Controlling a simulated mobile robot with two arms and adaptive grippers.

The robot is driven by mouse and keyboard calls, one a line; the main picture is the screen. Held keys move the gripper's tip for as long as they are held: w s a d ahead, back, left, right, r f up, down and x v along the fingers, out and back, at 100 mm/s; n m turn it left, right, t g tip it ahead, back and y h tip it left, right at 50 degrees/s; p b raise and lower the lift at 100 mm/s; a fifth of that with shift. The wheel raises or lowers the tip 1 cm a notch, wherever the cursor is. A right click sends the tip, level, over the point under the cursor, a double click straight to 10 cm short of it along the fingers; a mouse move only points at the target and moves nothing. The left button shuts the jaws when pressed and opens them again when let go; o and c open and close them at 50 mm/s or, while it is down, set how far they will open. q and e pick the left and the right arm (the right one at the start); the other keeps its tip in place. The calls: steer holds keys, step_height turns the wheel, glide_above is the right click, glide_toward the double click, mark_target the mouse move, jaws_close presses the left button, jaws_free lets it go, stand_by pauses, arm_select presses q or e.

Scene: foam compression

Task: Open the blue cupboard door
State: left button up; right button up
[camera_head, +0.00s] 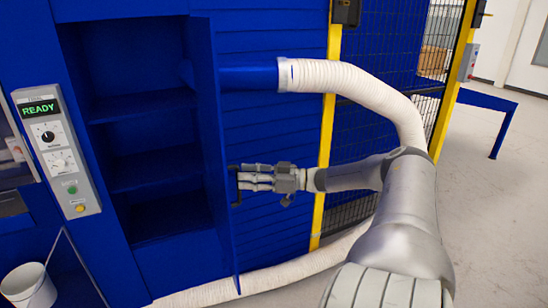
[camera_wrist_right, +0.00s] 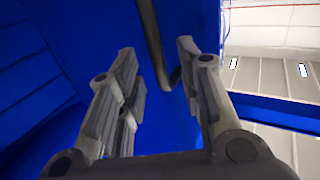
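The blue cupboard (camera_head: 150,120) stands at the left of the head view, with its dark shelves showing. Its blue door (camera_head: 213,130) stands open, swung outward on the right side of the opening and seen nearly edge-on. A dark handle (camera_head: 235,196) is on the door's right-hand face. My right gripper (camera_head: 240,177) is at the handle, reaching in from the right. In the right wrist view the fingers (camera_wrist_right: 160,85) are spread apart, with the dark handle bar (camera_wrist_right: 152,35) showing between and beyond them. I see no grip on it. My left gripper is not in view.
A control panel reading READY (camera_head: 55,150) is left of the cupboard. A white bucket (camera_head: 28,287) stands at the lower left. A white hose (camera_head: 345,80) arcs behind my right arm and another runs along the floor. A yellow post (camera_head: 325,130) and mesh fence stand behind.

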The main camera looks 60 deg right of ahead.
steer(key=v, duration=0.8)
steer(key=shift+s, duration=0.25)
